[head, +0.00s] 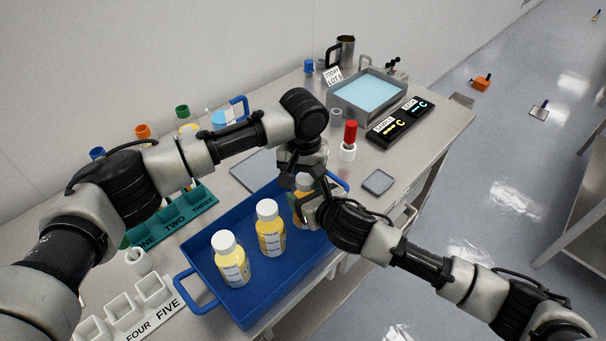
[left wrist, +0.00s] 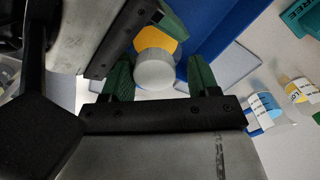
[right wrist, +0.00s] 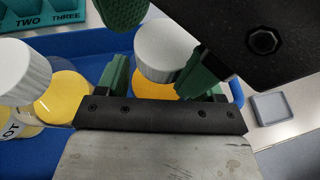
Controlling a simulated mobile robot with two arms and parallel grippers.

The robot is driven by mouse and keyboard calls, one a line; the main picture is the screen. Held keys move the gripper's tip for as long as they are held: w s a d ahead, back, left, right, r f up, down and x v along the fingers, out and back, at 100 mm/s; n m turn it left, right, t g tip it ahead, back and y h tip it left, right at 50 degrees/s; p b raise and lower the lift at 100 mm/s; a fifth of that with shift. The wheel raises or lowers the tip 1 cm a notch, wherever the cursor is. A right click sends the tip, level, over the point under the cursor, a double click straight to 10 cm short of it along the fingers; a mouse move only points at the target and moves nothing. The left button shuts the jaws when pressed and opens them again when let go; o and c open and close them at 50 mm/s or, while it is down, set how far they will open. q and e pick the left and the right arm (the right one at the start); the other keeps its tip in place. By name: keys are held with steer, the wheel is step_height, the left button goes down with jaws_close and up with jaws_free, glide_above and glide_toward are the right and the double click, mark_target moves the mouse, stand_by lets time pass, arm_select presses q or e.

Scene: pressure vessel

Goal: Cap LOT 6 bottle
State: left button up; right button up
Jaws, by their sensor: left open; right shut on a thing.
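A blue tray (head: 212,303) holds several-sided labelled yellow bottles: a left bottle (head: 233,262) and a middle bottle (head: 270,232), both with white caps. A third bottle (head: 303,207) stands at the tray's right end, partly hidden by my grippers. My right gripper (right wrist: 157,85) is shut on this third bottle from the side. A white cap (left wrist: 155,70) sits on top of it; whether it is fully seated cannot be told. My left gripper (left wrist: 160,82) is open above, its green fingers on either side of the cap. The lot numbers on the bottles are not readable.
A teal rack (head: 190,214) and a white rack (head: 125,313) stand left of the tray. A grey basin (head: 340,112), black displays (head: 400,120), a red-topped white item (head: 349,140) and a small grey dish (head: 378,182) are beyond it. A small sign (head: 332,76) stands at the back.

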arm_select(q)
steer(key=shift+s+d+r, duration=0.1)
steer(key=shift+s+d, duration=0.1)
steer(key=shift+d, duration=0.15)
steer(key=shift+r, duration=0.35)
steer(key=shift+a+r, duration=0.1)
steer(key=shift+r, duration=1.8)
steer(key=shift+w+a, duration=0.1)
steer(key=shift+c, duration=0.3)
step_height(320, 180, up, 3)
steer(key=n, duration=0.6)
steer(key=shift+r+n, duration=0.2)
steer(key=shift+n, duration=0.2)
steer(key=shift+f, duration=0.1)
steer(key=shift+f, duration=3.95)
